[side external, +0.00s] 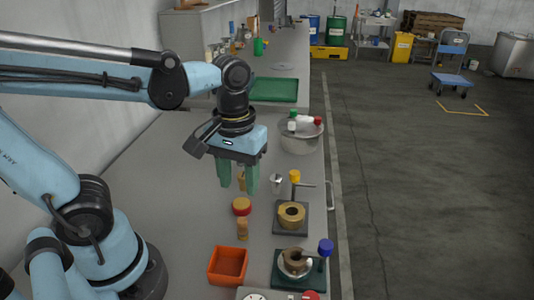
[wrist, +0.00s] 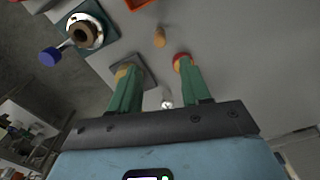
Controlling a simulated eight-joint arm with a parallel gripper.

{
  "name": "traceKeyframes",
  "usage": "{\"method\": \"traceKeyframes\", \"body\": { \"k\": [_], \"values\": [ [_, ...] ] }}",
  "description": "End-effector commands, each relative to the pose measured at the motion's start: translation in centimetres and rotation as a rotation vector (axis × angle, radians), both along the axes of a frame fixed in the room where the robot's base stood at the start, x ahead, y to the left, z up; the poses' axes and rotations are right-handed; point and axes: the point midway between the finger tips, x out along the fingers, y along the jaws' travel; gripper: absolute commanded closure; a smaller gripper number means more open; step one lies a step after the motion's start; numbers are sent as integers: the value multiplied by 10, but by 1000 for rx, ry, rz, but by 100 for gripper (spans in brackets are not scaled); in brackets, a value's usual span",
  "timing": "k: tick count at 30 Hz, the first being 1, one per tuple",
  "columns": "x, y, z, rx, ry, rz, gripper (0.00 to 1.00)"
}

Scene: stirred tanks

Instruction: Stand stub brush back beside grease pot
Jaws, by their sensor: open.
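A short tan-brown upright piece (side external: 242,229), which looks like the stub brush, stands on the grey bench; it also shows in the wrist view (wrist: 160,38). Just behind it is a low round yellow pot with a red top (side external: 241,206), which looks like the grease pot; in the wrist view the pot (wrist: 181,60) is partly covered by a finger. My gripper (side external: 238,188) is open, its green fingers pointing down above the bench, behind the pot in the side view. A small tan thing (side external: 241,183) shows between the fingers; I cannot tell what it is.
An orange tray (side external: 229,264) stands in front. To the right are a brass ring on a dark plate (side external: 291,229), a green-plated fixture with a blue knob (side external: 326,247) and a metal cup (side external: 276,183). A grey tub (side external: 300,142) and green tray (side external: 274,90) stand farther back. Bench at left is clear.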

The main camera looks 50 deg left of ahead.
Motion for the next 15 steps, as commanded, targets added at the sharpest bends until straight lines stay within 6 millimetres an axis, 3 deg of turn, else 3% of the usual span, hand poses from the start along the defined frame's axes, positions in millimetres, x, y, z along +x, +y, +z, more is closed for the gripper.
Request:
{"method": "traceKeyframes", "body": {
  "k": [5,15],
  "values": [
    [5,4,0,-5,-94,-77,53],
    [38,25,-2,126,-550,-457,53]
  ]
}}
